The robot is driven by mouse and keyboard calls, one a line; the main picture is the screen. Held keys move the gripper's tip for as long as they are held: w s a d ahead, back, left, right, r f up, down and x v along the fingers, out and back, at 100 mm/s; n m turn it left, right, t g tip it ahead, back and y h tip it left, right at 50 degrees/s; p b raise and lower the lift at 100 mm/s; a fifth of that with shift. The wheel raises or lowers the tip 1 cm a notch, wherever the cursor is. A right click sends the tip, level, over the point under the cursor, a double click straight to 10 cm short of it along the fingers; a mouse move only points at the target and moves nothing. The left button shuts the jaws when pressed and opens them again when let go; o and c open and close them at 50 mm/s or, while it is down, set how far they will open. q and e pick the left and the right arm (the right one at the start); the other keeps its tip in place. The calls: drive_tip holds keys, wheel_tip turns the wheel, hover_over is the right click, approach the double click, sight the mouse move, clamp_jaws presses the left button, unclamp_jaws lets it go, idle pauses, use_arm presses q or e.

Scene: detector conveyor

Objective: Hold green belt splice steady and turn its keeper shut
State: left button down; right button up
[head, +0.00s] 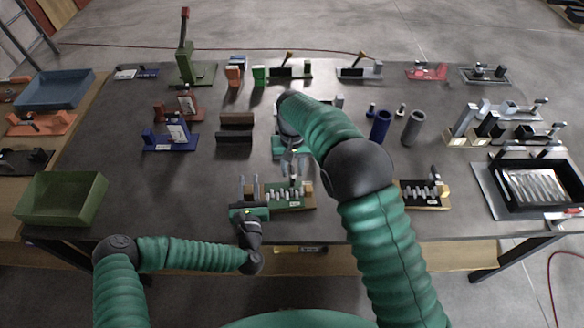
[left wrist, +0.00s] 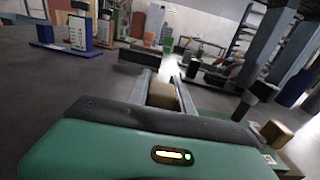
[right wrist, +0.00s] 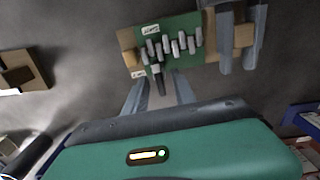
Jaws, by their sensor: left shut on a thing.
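The green belt splice (head: 290,202) lies on the table front, with a row of grey studs and a tan block at each end. It also shows in the right wrist view (right wrist: 182,58). My left gripper (head: 248,186) is shut on one tan end block (left wrist: 164,96), one finger on each side. My right gripper (head: 294,160) comes down from above. Its fingers are apart, one on each side of the splice's keeper, a dark lever with a pale band (right wrist: 157,78). I cannot tell if they touch it. The keeper stands off the stud row.
A similar black splice (head: 425,196) sits to the right and a green bin (head: 62,222) to the left. A brown block (head: 235,130) lies behind my left gripper.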

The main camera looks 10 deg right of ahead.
sight(292, 171)
wheel_tip(292, 171, up, 12)
idle(0.3)
drive_tip(key=shift+f, duration=0.1)
use_arm(q)
drive_tip(key=c, duration=1)
unclamp_jaws()
drive_tip(key=shift+c, duration=0.2)
